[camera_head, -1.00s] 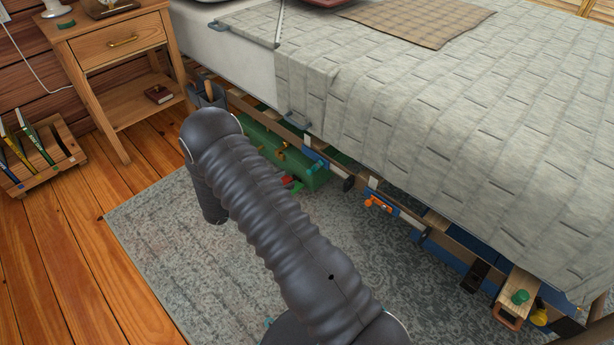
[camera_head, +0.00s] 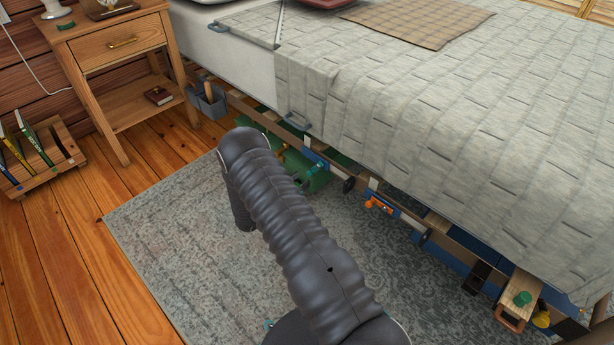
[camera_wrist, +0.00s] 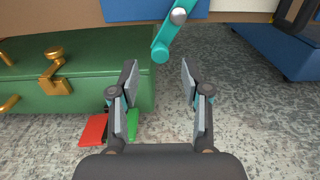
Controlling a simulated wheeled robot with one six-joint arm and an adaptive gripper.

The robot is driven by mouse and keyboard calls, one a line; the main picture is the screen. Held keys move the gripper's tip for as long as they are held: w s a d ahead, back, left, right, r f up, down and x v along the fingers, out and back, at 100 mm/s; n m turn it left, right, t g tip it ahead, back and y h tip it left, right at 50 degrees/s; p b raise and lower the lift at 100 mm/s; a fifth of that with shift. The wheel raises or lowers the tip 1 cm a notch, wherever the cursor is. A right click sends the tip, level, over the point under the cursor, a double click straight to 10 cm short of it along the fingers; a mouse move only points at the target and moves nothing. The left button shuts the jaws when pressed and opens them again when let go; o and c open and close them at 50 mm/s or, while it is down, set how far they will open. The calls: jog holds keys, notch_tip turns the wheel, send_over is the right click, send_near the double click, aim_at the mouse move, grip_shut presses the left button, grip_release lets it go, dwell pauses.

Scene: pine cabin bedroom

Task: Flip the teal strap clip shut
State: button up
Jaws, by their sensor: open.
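The teal strap clip (camera_wrist: 163,46) shows at the top middle of the wrist view. It is a short lever that hangs tilted from a silver pivot on a blue plate (camera_wrist: 135,9), its round lower end toward me. In the head view the teal clip (camera_head: 314,168) is small, on the bed's side rail. My gripper (camera_wrist: 158,70) is open and empty. Its two grey fingers stand on either side below the clip, and the clip's lower end is between and beyond the fingertips; I see no contact.
A green case (camera_wrist: 70,75) with brass latches is at left under the bed; red and green pieces (camera_wrist: 95,129) lie by it. A blue box (camera_wrist: 275,50) is at right. An orange clip (camera_head: 379,204) is farther along the rail. The rug (camera_head: 165,250) is clear in front.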

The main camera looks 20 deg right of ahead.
aim_at(308, 175)
jog(key=shift+x, duration=2.15)
grip_shut()
